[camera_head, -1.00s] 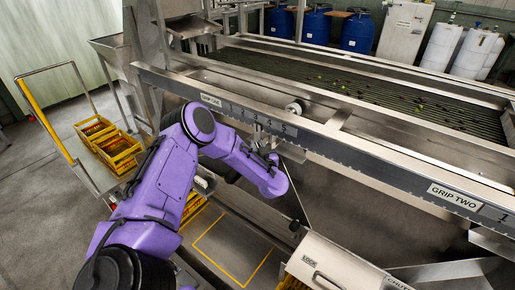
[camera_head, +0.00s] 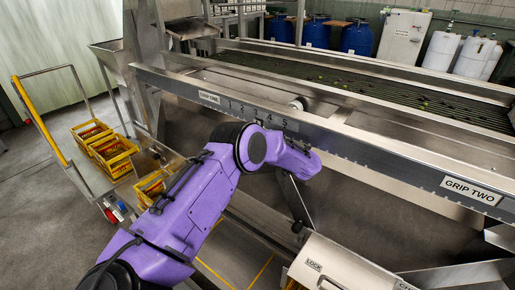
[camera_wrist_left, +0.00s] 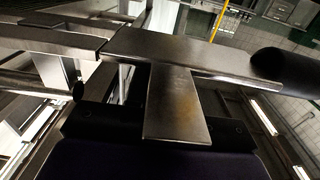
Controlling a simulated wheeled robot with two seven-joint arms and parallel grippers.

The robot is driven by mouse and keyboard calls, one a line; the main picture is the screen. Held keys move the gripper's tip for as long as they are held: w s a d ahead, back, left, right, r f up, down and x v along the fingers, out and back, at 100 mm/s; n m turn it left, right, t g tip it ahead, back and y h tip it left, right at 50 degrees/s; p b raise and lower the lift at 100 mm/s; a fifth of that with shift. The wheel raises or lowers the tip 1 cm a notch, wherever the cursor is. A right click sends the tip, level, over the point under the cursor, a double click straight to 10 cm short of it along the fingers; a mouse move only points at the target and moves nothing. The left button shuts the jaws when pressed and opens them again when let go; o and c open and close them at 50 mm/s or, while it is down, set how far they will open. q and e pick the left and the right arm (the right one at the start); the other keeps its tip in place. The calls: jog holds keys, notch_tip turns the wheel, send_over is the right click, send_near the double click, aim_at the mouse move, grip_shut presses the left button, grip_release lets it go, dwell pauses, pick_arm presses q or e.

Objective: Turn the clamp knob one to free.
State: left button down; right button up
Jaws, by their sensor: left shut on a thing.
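The steel front rail (camera_head: 400,153) of the sizer carries the GRIP ONE label (camera_head: 209,97) and a row of numbers, partly covered by my purple left arm. In the head view, the arm's far end is at the rail and hides my left gripper. In the left wrist view, my left gripper (camera_wrist_left: 165,125) is shut on the stem of a T-shaped steel piece (camera_wrist_left: 178,100). A black cylinder (camera_wrist_left: 287,64) lies at the right of that view; I cannot tell whether it is clamp knob one. A small pale round part (camera_head: 297,104) shows behind the rail.
The roller bed (camera_head: 380,88) lies behind the rail. The GRIP TWO label (camera_head: 471,190) is at the right. A steel chute box marked LOCK (camera_head: 340,262) stands low in front. Yellow crates (camera_head: 112,155) on a cart and open floor are at the left.

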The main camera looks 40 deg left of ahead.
dwell(0.5)
pick_arm(q)
jog(key=c, duration=1.1)
grip_release()
jog(key=d+b, duration=0.1)
jog(key=d, duration=0.2)
jog(key=w+d, duration=0.1)
jog(key=d, duration=0.3)
jog(key=d+b, duration=0.1)
jog(key=d, duration=0.2)
jog(key=shift+w+d+b, duration=0.15)
jog(key=shift+d+b, duration=0.05)
jog(key=shift+b, duration=0.1)
